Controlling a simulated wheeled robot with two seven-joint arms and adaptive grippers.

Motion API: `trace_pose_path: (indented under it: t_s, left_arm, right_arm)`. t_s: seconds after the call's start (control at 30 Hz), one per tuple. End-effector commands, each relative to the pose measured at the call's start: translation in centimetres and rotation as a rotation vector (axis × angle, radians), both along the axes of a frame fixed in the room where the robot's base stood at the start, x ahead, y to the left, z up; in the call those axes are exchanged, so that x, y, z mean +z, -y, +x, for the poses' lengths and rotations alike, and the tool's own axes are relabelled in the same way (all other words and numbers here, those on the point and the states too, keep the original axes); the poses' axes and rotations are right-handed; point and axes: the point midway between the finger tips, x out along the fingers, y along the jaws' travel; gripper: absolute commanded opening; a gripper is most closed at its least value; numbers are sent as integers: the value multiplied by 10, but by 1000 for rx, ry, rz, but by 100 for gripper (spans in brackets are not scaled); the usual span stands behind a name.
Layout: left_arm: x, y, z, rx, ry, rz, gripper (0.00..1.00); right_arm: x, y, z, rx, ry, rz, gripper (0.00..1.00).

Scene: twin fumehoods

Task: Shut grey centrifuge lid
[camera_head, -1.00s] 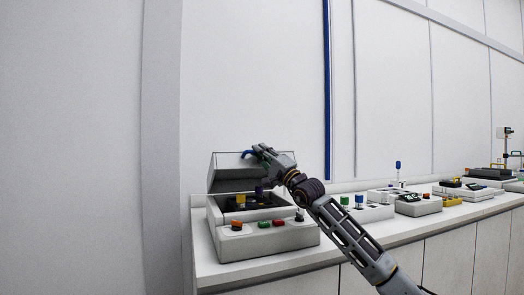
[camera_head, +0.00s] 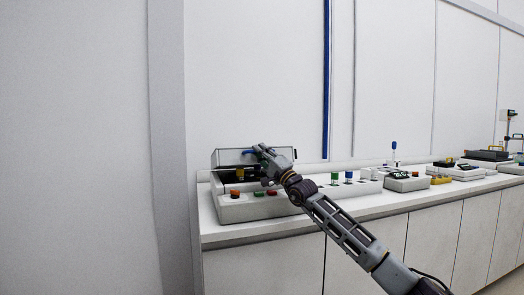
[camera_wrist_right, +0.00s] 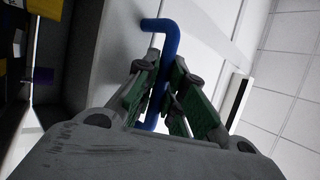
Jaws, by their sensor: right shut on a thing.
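The grey centrifuge (camera_head: 240,209) stands at the left end of the bench. Its lid (camera_head: 228,158) is raised at the rear and stands open above the dark interior (camera_head: 226,176). A blue handle (camera_head: 248,151) shows at the lid. My right gripper (camera_head: 259,150) reaches across to the lid and is shut on this handle. In the right wrist view, the green-padded fingers (camera_wrist_right: 160,95) close around the blue bent bar (camera_wrist_right: 168,40). My arm and gripper hide the right part of the lid and machine. My left gripper is not in view.
Orange (camera_head: 235,193) and red (camera_head: 272,192) knobs sit on the centrifuge's front. To the right along the bench (camera_head: 270,229) are a block with green and blue caps (camera_head: 349,176), a small device (camera_head: 405,182) and more equipment. A wall stands close on the left.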

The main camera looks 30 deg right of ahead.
Motion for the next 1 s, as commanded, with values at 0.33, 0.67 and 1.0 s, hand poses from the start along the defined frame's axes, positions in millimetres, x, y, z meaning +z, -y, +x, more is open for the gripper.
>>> trace_pose_path:
  t_s: [0.33, 0.67, 1.0]
  left_arm:
    - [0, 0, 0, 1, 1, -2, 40]
    - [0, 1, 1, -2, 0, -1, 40]
    - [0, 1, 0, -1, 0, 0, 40]
  right_arm:
    - [-1, 0, 1, 1, -2, 1, 15]
    - [-1, 0, 0, 0, -1, 0, 21]
    - [-4, 1, -4, 0, -2, 1, 21]
